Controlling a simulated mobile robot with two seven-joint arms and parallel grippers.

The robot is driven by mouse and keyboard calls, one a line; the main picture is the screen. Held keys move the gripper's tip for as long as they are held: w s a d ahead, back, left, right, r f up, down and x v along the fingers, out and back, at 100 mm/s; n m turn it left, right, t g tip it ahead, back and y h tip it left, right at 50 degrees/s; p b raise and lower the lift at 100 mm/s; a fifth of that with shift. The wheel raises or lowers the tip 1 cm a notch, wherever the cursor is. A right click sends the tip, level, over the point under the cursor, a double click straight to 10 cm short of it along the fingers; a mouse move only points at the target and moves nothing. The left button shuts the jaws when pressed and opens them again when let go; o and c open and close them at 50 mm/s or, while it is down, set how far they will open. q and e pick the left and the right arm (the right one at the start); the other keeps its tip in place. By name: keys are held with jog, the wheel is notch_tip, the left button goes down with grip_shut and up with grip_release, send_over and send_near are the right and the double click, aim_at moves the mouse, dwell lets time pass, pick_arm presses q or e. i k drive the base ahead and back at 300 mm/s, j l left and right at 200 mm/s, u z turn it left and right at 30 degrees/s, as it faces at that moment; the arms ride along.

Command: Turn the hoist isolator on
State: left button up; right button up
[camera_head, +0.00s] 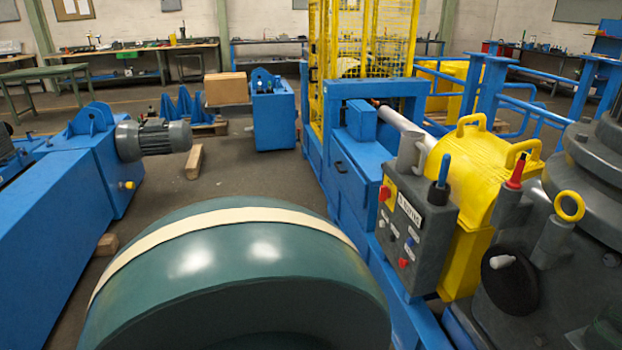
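A grey control box (414,232) stands right of centre on the blue machine frame. Its face has a white label (409,212) that I cannot read for sure, a red knob (384,193) on a yellow plate, several small buttons and a red button (403,262). A blue-tipped lever (444,172) stands upright on top of it. Neither of my grippers is in view.
A large green rounded body (240,270) with a cream band fills the bottom centre. A yellow guard (470,185) and dark grey machinery (590,240) crowd the right. A blue machine with a grey motor (153,138) stands left. Open floor (250,178) lies between.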

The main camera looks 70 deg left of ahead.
aim_at(385, 192)
jog(key=u, duration=1.7)
jog(key=i+u, duration=0.2)
jog(key=i+j+z, duration=0.4)
jog(key=i, duration=0.5)
jog(key=i+j+z, duration=0.4)
jog(key=i+j, duration=0.4)
